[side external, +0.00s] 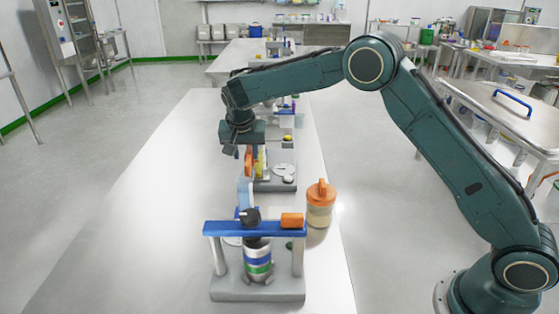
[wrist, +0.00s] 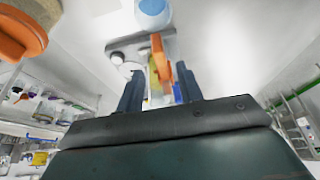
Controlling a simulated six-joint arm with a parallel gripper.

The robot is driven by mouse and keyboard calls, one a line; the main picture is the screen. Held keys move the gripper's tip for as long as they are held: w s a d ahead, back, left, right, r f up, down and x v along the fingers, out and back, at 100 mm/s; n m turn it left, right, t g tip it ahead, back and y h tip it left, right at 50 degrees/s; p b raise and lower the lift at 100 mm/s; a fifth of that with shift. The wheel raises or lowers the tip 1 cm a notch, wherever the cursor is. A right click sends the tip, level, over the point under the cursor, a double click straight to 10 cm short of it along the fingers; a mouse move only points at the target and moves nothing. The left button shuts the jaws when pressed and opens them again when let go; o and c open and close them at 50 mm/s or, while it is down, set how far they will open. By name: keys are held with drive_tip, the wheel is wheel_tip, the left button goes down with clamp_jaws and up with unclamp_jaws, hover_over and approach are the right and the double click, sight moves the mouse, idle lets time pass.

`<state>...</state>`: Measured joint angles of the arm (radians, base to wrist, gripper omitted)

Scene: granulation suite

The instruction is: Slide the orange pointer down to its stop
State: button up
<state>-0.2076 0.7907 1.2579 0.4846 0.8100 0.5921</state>
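The orange pointer (wrist: 157,48) stands upright in front of a yellow strip in the wrist view. In the side external view the orange pointer (side external: 249,158) shows just below my gripper (side external: 247,150), beside the yellow strip (side external: 260,162) on a grey-based device (side external: 270,185). In the wrist view my gripper (wrist: 159,72) is open. Its two dark fingers stand apart, one on each side of the pointer's line. I cannot tell whether either finger touches the pointer. The pointer's lower part and the stop are not clearly visible.
A blue-topped stand (side external: 255,229) holding a striped can (side external: 257,262) is nearest the camera, with an orange block (side external: 292,220) on its bar. An orange-lidded jar (side external: 320,207) stands to its right. A pale blue bottle (side external: 244,190) is between the devices. The table's left side (side external: 150,200) is clear.

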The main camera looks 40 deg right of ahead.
sight(247, 163)
drive_tip(key=shift+x, duration=3.3)
drive_tip(key=shift+c, duration=0.5)
clamp_jaws()
